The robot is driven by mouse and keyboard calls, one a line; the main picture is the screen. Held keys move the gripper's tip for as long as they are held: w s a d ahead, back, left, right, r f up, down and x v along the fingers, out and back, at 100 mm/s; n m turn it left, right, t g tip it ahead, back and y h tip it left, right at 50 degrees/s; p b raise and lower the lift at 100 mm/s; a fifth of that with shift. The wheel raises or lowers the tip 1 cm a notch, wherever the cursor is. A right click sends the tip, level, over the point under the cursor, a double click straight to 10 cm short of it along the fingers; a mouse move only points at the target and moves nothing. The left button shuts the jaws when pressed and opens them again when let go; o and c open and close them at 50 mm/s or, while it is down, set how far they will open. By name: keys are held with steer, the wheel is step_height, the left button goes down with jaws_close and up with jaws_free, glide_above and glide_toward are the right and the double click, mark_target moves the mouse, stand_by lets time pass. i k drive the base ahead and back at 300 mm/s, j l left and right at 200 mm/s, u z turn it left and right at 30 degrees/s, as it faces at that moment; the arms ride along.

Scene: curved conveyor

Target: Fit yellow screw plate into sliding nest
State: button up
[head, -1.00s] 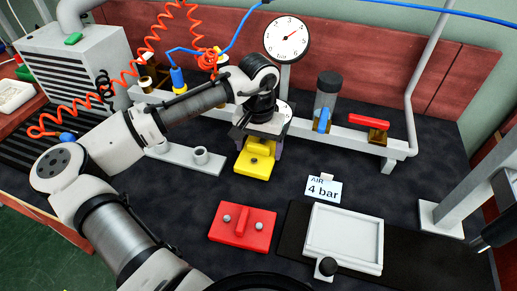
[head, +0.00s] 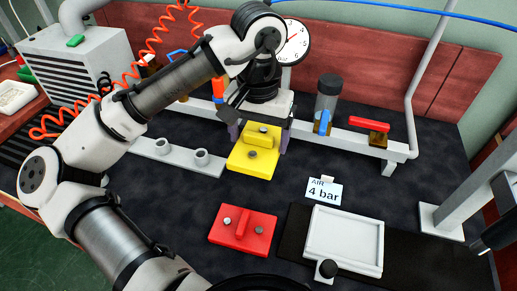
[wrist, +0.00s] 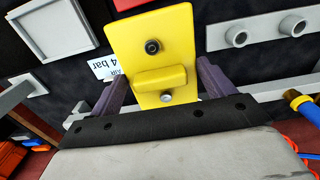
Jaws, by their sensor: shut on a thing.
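The yellow screw plate (head: 253,152) has a raised bar and two screws. My gripper (head: 256,137) is shut on it and holds it above the dark bench top. In the wrist view the yellow plate (wrist: 152,50) sits between the two purple fingers (wrist: 165,88). The sliding nest (head: 343,240) is a white framed tray with a black knob (head: 327,268), at the front right. Its recess looks empty. The nest also shows at the upper left of the wrist view (wrist: 90,53). My gripper is well behind and to the left of it.
A red plate (head: 242,229) with two screws lies left of the nest. An "AIR 4 bar" card (head: 324,190) stands behind the nest. A grey bar with pegs (head: 181,157) lies left of my gripper. A rail with a red-handled valve (head: 369,125) runs behind.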

mark_target(335, 238)
steer(key=k+j, duration=0.25)
steer(key=k, duration=0.25)
steer(key=k+j, duration=0.2)
steer(key=k, duration=0.25)
steer(key=k+j, duration=0.25)
steer(key=k, duration=0.25)
